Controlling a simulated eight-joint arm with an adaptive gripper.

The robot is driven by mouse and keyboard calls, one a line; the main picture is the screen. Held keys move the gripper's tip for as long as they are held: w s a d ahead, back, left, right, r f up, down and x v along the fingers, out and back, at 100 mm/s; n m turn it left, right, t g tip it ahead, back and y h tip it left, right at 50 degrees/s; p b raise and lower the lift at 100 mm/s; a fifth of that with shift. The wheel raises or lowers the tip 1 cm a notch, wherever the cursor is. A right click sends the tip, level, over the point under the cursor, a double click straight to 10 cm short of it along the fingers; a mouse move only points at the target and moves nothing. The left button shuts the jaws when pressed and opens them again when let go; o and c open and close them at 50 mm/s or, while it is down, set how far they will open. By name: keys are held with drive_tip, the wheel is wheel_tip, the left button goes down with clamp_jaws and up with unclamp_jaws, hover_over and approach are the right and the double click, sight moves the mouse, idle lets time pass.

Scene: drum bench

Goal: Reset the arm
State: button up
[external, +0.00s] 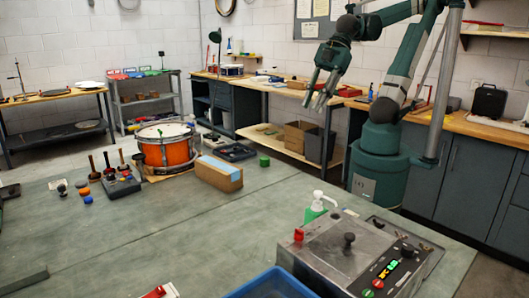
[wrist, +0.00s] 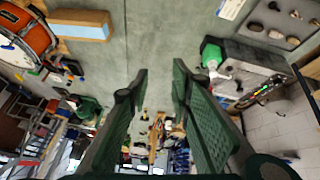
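My gripper (external: 320,92) is raised in the air above the right rear of the green-grey bench (external: 230,230), in front of the back counter. Its fingers point down and to the left in the external view. In the wrist view my gripper (wrist: 163,76) shows two dark green fingers standing apart, with nothing between them. It is open and empty, and touches nothing. My arm is bent and comes up from its green base behind the bench's right side.
The bench's middle is clear.

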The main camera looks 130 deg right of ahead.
drive_tip(key=s+a+f+m+t, duration=0.1)
drive_tip(key=s+a+f+m, duration=0.1)
drive_tip(key=s+f, duration=0.3)
drive_tip(key=shift+s+a+f, duration=0.25)
drive_tip(key=shift+s+a, duration=0.45)
drive_tip(key=shift+a, duration=0.05)
idle(2.7)
